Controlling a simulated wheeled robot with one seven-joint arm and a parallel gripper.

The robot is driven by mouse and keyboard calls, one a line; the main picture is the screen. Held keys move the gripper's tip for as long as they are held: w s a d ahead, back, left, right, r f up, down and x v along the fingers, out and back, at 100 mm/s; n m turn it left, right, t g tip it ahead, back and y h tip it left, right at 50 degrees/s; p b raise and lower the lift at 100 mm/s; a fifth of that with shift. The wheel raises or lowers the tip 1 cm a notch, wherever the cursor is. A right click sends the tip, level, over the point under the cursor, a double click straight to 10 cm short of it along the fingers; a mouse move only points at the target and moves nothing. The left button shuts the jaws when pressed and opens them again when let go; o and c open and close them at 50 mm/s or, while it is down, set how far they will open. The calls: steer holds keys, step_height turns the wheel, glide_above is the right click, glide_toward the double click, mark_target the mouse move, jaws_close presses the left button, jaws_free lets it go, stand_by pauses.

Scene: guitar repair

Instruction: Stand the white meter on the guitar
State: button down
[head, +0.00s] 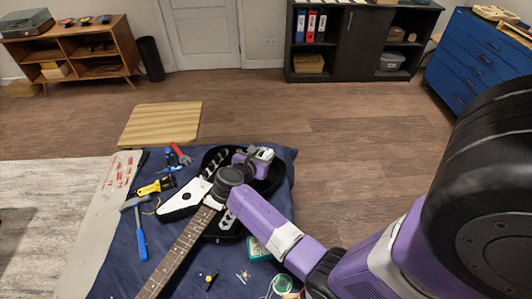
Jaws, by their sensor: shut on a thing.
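A black guitar with a white pickguard (182,196) lies on the blue cloth of the table, its neck (178,252) running to the lower left. My arm reaches in from the right over the guitar's body. My gripper (256,160) is at the body's far right part, shut on the white meter (264,153), a small pale block with some green. My wrist hides part of the body, and I cannot tell whether the meter touches the guitar.
Left of the guitar lie a hammer (141,245), a yellow-and-black tool (156,186) and red-handled pliers (180,153). A green box (257,249) and a small round container (282,284) are near my forearm. A wooden stool top (160,124) stands behind the table.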

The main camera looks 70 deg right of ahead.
steer(key=shift+f, duration=0.1)
steer(key=f+b, duration=0.2)
steer(key=b, duration=0.1)
steer(key=f+b, duration=0.3)
steer(key=b, duration=0.1)
steer(key=shift+s+a+f, duration=0.1)
steer(key=shift+a+f, duration=0.1)
steer(key=shift+f, duration=0.15)
steer(key=shift+f+b, duration=0.3)
steer(key=shift+f, duration=0.35)
stand_by(0.7)
steer(key=shift+p, duration=0.45)
stand_by(0.5)
steer(key=shift+f, duration=0.3)
stand_by(1.1)
steer(key=c, duration=0.8)
jaws_free()
steer(key=shift+o, duration=0.6)
steer(key=shift+a, duration=0.1)
